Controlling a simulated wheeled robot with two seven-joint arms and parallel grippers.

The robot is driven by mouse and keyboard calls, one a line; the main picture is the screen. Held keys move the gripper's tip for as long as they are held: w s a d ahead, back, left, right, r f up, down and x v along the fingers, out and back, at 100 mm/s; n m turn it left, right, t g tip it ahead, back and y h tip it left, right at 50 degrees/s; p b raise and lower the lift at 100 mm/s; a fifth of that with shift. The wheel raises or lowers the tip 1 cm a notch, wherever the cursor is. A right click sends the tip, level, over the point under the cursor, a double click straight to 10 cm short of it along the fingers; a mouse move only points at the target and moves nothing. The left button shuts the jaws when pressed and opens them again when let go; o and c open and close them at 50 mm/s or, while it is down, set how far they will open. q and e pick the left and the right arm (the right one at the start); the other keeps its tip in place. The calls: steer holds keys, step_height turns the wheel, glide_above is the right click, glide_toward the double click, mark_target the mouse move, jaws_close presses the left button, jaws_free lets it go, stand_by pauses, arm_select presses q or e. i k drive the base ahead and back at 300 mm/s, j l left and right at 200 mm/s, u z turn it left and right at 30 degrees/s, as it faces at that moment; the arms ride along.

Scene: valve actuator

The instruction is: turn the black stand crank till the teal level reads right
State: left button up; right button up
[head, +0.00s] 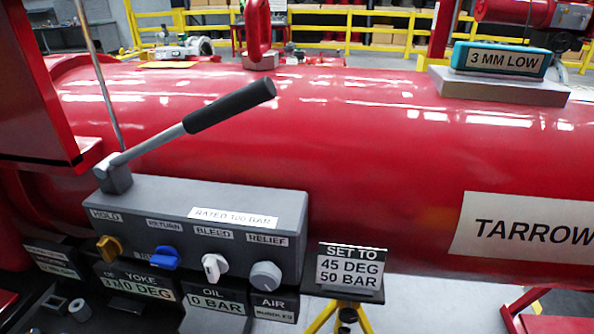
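The teal level (500,58) sits on a grey block on top of the big red cylinder at the upper right. Its label reads "3 MM LOW". I cannot make out the black stand crank for certain. A small black knob-like part (347,315) shows on the yellow stand (343,306) at the bottom, below the sign, but I cannot tell what it is. Part of a red support (540,318) shows at the lower right edge. Neither of my grippers is in view.
The red cylinder (400,140) fills the middle. A grey valve block (200,215) with a black-handled lever (230,105) and several knobs stands in front. A sign (350,267) reads "SET TO 45 DEG 50 BAR". Readouts show "0 DEG" and "0 BAR". Yellow railings stand behind.

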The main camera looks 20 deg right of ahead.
mark_target(348, 314)
steer(key=k+l+z, duration=0.1)
steer(key=z, duration=0.95)
steer(key=k+l, duration=0.05)
